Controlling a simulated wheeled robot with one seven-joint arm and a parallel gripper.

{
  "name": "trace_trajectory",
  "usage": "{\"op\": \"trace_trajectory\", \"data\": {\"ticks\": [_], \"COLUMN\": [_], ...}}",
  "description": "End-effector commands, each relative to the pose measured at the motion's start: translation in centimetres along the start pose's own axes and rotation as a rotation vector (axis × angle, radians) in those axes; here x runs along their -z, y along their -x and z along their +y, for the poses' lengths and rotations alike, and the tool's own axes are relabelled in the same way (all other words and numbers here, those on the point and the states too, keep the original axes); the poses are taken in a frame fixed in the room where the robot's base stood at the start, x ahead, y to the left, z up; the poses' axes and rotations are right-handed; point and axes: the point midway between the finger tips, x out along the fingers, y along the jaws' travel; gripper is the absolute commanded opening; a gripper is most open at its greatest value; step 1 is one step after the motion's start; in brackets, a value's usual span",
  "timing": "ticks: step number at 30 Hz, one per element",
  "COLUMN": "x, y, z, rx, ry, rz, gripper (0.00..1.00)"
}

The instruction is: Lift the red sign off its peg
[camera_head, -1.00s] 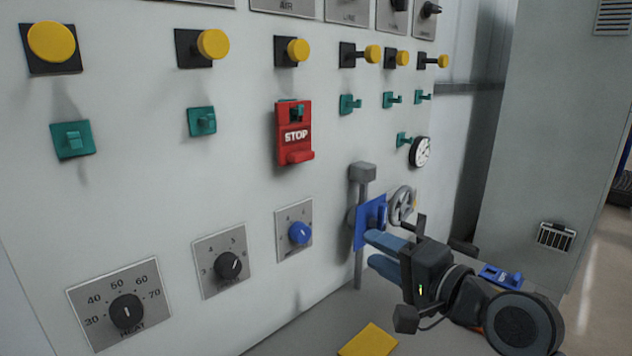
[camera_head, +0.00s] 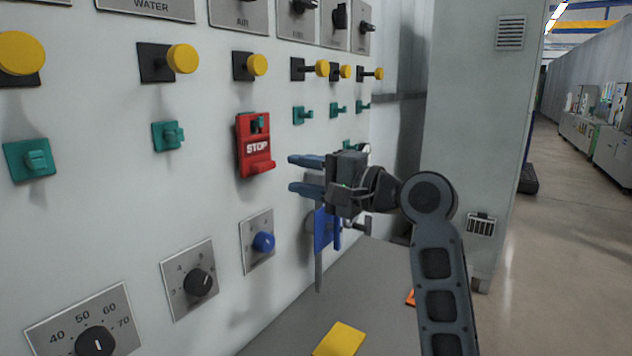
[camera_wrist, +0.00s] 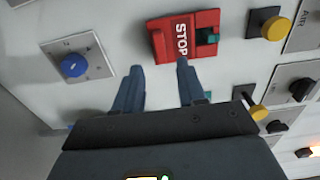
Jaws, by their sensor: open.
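The red STOP sign (camera_head: 254,145) hangs on a green peg (camera_head: 260,123) on the white panel, below a yellow button. It has a ledge jutting out at its lower end. My gripper (camera_head: 291,175) is open and empty, to the right of the sign and about level with its lower end, apart from it. In the wrist view the sign (camera_wrist: 183,37) lies beyond the fingertips of my gripper (camera_wrist: 160,68), with its peg (camera_wrist: 207,36) toward the right. No contact with the sign shows.
Other green pegs (camera_head: 168,136) and yellow buttons (camera_head: 183,58) stick out of the panel around the sign. A blue knob (camera_head: 264,242) is below it. A blue plate (camera_head: 325,229) is under my gripper. A yellow block (camera_head: 340,339) lies on the grey surface below.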

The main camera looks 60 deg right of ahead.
Motion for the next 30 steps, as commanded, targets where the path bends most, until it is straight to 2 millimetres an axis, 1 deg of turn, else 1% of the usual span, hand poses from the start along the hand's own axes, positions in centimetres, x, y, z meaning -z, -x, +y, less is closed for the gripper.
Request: {"op": "trace_trajectory", "data": {"ticks": [3,18,24,30], "x": [-0.1,-0.1,0.0,0.0], "y": [-1.4,-6.7,-7.9,-8.3], "z": [0.1,-0.1,0.0,0.0], "rx": [0.000,0.000,-0.001,0.000], "ry": [0.000,-0.001,0.000,0.000], "rz": [-0.002,-0.002,0.000,0.000], "gripper": [0.40,0.40,0.40,0.40]}}
